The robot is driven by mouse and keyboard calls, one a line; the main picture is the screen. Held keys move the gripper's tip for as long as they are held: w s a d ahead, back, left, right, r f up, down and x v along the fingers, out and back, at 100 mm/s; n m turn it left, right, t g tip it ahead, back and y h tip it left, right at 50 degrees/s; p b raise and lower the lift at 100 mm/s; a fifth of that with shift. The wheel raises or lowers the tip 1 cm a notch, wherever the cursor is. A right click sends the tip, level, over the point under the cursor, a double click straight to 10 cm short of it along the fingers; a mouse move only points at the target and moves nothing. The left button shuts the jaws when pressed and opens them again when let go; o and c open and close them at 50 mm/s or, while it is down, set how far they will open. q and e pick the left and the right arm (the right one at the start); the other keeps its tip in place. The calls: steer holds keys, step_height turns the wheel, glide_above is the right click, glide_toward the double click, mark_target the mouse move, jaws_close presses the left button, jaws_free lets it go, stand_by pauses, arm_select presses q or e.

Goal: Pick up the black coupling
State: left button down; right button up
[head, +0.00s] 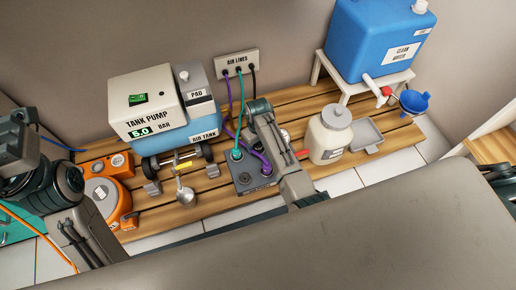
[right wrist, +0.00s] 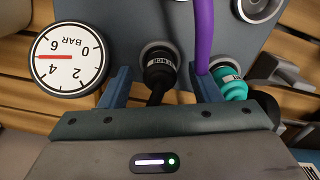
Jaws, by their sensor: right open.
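The black coupling (right wrist: 160,66) sits at a round socket in the grey block (right wrist: 218,32), with its black hose running down the right wrist view. My right gripper (right wrist: 161,88) is open, its blue fingers on either side of the coupling with gaps showing. In the head view my right gripper (head: 262,132) is over the grey block (head: 251,180) and hides the black coupling. My left arm (head: 40,178) is at the left edge of the head view; its jaw state is unclear.
A purple hose (right wrist: 204,35) passes close by the right finger in the right wrist view, and a teal coupling (right wrist: 228,82) is just beyond. A pressure gauge (right wrist: 68,58) is left of the fingers. The tank pump (head: 148,108) and a lidded jar (head: 329,135) flank the block.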

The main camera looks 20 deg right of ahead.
steer(key=shift+f, duration=0.1)
steer(key=c, duration=1.1)
